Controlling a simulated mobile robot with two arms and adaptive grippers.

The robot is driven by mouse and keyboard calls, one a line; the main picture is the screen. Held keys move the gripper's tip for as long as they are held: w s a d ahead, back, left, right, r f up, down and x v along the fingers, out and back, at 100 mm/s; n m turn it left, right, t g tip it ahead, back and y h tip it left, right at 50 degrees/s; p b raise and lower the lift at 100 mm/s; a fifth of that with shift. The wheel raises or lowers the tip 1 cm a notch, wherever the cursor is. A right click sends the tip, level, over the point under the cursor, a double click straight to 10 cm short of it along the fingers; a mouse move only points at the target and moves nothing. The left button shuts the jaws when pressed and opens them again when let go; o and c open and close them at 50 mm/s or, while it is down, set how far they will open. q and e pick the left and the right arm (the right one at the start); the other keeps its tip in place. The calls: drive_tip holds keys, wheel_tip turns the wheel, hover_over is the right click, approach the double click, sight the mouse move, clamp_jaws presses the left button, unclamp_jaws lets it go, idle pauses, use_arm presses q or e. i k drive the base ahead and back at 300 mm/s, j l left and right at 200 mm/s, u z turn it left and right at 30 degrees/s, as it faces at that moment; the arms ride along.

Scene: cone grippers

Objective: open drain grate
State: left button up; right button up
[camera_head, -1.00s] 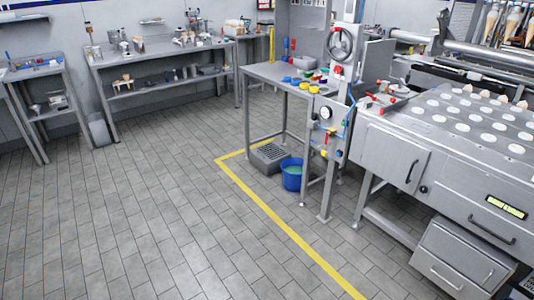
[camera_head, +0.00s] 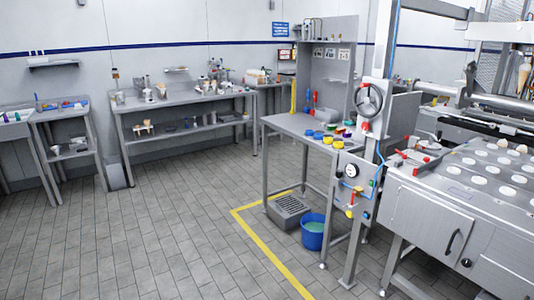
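A grey drain box with a slotted grate (camera_head: 289,204) on top sits on the floor under the small steel table, left of a blue bucket. The grate looks closed, lying flat on the box. It is some distance away from me. Neither of my grippers shows in the head view.
The blue bucket (camera_head: 313,232) with greenish liquid stands close to the drain's right side. The steel table (camera_head: 290,122) with coloured jars stands above it. A valve stand (camera_head: 355,205) and a large machine (camera_head: 435,225) fill the right. Yellow tape (camera_head: 262,248) marks the floor; tiles at left are clear.

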sight(289, 206)
drive_tip(key=i+u, duration=0.2)
drive_tip(key=i, duration=2.1)
